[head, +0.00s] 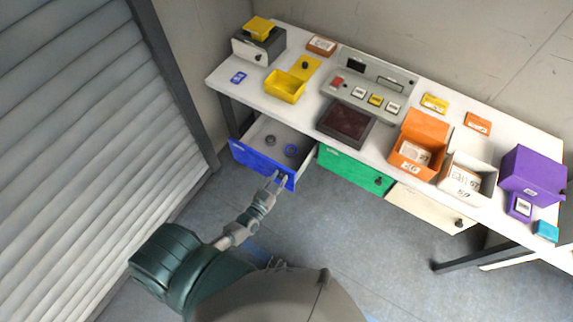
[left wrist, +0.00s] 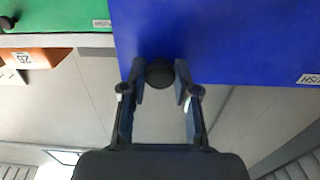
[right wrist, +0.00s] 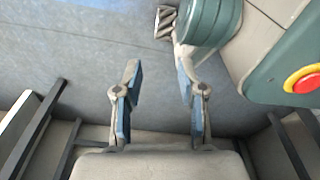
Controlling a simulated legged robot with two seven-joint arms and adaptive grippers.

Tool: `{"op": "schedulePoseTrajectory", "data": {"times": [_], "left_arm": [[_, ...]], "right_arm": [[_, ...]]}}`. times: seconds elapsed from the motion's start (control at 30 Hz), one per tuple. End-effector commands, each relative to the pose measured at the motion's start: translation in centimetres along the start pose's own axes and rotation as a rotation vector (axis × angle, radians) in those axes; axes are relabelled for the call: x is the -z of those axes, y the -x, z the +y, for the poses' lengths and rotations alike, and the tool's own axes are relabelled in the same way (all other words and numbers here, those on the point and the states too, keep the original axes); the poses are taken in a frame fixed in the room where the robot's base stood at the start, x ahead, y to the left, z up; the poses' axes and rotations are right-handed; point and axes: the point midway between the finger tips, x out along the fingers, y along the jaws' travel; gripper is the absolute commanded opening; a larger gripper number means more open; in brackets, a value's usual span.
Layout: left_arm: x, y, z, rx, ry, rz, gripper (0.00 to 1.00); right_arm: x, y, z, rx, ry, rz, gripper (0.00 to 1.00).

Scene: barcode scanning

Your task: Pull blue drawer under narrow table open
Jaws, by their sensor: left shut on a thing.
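The blue drawer (head: 258,166) under the left end of the narrow white table (head: 228,86) is pulled out. My left gripper (head: 280,181) is at the right end of the drawer front. In the left wrist view, its fingers are shut on the black drawer knob (left wrist: 159,72), against the blue front (left wrist: 225,40). My right gripper (right wrist: 158,90) is open and empty above the floor in the right wrist view; it does not show in the head view.
A green drawer (head: 350,170) and a cream drawer (head: 425,207) beside it look closed. Yellow, orange, white and purple boxes stand on the table. A shutter wall (head: 75,130) is at the left. The floor (head: 330,220) before the drawers is clear.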

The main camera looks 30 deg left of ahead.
Motion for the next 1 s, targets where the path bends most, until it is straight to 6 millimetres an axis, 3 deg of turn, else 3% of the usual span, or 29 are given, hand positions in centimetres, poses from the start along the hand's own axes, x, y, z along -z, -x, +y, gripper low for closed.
{"op": "schedulePoseTrajectory", "data": {"times": [0.1,0.3,0.83,0.87,0.93,1.0], "left_arm": [[0.2,2.3,-0.1,0.001,0.0,-0.001,0.0],[0.2,4.7,-0.1,0.001,0.0,0.002,0.0],[0.1,5.7,-0.1,0.002,0.0,0.004,0.0],[0.1,5.7,-0.1,0.002,0.0,0.004,0.32],[0.1,5.7,-0.1,0.002,0.0,0.004,0.5],[0.1,5.7,-0.1,0.002,0.0,0.003,0.54]], "right_arm": [[-1.9,-0.3,0.0,0.0,0.003,-0.011,0.4],[-3.9,-0.8,0.0,0.001,0.005,-0.018,0.4],[-4.8,-1.1,0.0,0.001,0.007,-0.022,0.4],[-4.8,-1.1,0.0,0.001,0.007,-0.022,0.4],[-4.8,-1.1,0.0,0.001,0.007,-0.022,0.4],[-4.8,-1.1,0.0,0.0,0.007,-0.022,0.4]]}}
